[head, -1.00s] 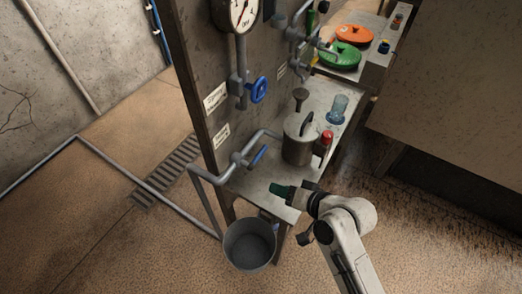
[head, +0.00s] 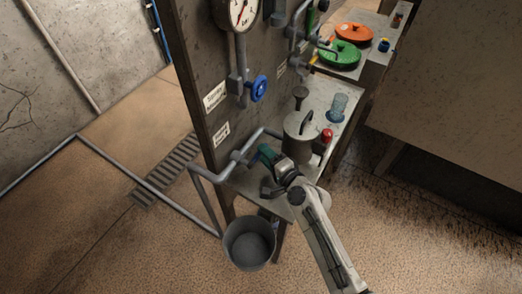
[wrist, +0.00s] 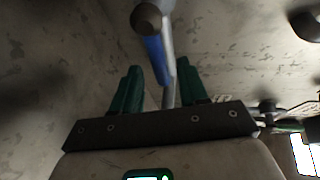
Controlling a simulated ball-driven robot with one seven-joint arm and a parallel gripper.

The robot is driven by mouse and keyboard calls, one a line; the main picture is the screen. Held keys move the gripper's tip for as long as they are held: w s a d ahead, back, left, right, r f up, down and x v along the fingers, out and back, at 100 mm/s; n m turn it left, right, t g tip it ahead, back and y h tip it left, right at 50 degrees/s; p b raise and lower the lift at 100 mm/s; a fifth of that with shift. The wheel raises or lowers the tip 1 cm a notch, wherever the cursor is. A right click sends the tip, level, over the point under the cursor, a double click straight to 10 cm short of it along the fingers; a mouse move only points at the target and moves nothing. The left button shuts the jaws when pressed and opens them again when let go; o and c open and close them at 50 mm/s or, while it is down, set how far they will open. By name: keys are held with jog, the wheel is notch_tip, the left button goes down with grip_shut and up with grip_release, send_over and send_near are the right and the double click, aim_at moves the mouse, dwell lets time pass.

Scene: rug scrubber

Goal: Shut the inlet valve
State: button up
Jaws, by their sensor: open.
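A blue lever valve (head: 238,157) sits on the lower grey pipe beside the panel. Its lever is mostly hidden by my gripper in the head view. A blue handwheel valve (head: 258,88) is higher on the panel. The labels are too small to read, so I cannot tell which is the inlet valve. My gripper (head: 265,154) is at the lower valve's lever. In the wrist view the blue lever (wrist: 156,58) lies between the green fingers of my gripper (wrist: 158,68), seemingly just beyond the tips. The fingers are apart; I see no clear contact.
A metal pot (head: 301,137) with a lid and a red-capped bottle (head: 326,136) stand on the bench right of my gripper. A grey bucket (head: 249,250) stands on the floor below. A gauge (head: 241,14) is above. The floor at left is open, with a drain grate.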

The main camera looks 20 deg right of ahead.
jog(key=shift+x, duration=1.5)
grip_shut()
